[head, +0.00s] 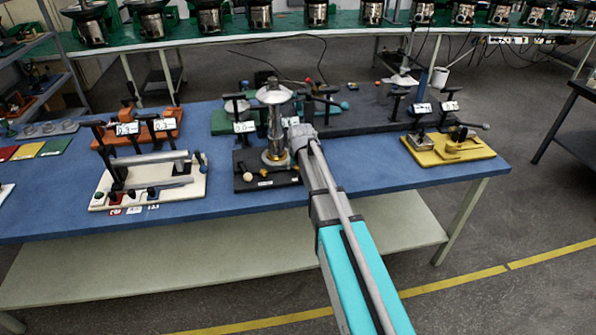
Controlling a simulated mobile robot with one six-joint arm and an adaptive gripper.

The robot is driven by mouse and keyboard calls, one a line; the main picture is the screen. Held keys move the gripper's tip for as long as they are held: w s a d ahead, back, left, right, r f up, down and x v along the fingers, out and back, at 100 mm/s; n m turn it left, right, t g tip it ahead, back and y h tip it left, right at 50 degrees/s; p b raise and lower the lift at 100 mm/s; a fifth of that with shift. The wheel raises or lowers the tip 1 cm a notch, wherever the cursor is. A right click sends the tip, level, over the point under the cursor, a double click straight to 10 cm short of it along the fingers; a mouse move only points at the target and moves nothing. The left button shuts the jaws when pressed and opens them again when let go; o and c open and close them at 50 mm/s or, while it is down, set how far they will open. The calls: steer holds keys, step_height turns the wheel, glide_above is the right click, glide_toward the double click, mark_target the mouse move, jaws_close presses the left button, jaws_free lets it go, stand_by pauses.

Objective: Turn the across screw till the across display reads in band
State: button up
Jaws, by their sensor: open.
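My arm reaches from the bottom right to the middle of the blue table, and its grey end with my gripper (299,138) is beside a silver tiered fountain (275,118). The gripper is open, seen from behind; its fingers are hard to make out, and I see nothing held. The fountain stands upright on a black base (252,184). A small white display (245,127) stands at its left; another (289,122) is partly hidden at its right. The readings are too small to be sure of. I cannot tell which screw or display is the across one.
A yellow board (480,150) with clamps lies at right. The table's front right is clear.

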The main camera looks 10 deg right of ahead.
steer(key=shift+w+f, duration=0.15)
steer(key=shift+f, duration=0.25)
jaws_close()
